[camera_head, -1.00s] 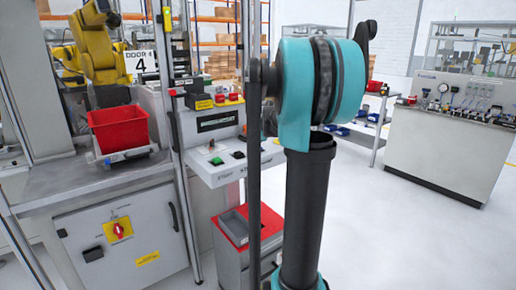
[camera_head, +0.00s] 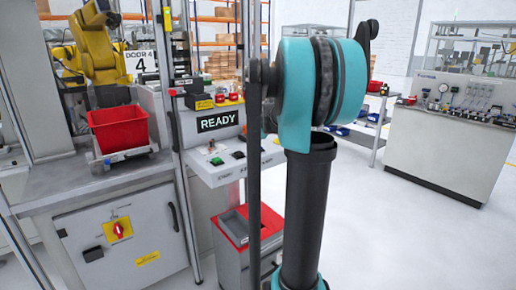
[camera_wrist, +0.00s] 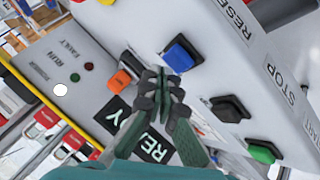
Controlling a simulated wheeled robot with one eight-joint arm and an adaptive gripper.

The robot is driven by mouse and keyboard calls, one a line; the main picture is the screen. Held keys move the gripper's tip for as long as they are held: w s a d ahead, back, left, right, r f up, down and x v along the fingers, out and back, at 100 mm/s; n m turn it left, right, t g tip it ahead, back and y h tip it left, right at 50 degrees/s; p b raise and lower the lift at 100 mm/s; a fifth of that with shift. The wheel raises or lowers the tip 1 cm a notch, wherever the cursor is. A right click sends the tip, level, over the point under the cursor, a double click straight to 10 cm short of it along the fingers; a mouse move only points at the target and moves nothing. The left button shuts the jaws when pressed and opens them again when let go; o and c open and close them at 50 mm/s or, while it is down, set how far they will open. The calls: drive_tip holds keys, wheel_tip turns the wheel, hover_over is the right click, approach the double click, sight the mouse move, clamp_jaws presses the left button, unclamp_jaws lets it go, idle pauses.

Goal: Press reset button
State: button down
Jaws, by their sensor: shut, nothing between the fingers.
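In the wrist view, a blue button (camera_wrist: 178,58) sits on a light panel near the printed word RESET (camera_wrist: 234,14). My gripper (camera_wrist: 163,80) is shut and empty, its fingertips by the blue button's lower left edge. I cannot tell if they touch it. A black button (camera_wrist: 230,109) lies by the STOP label and a green button (camera_wrist: 263,152) beyond it. In the head view the panel shows the green button (camera_head: 217,161) and black button (camera_head: 238,154); my arm hides the blue one and my gripper.
A display (camera_head: 218,121) above the panel reads READY. An orange switch (camera_wrist: 122,79) is left of my fingers in the wrist view. A red bin (camera_head: 118,129) stands on the bench to the left, with a yellow robot arm (camera_head: 97,50) behind it. Open floor lies to the right.

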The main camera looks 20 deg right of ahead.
sight(259, 147)
drive_tip(key=shift+r, duration=0.25)
drive_tip(key=shift+r, duration=2.45)
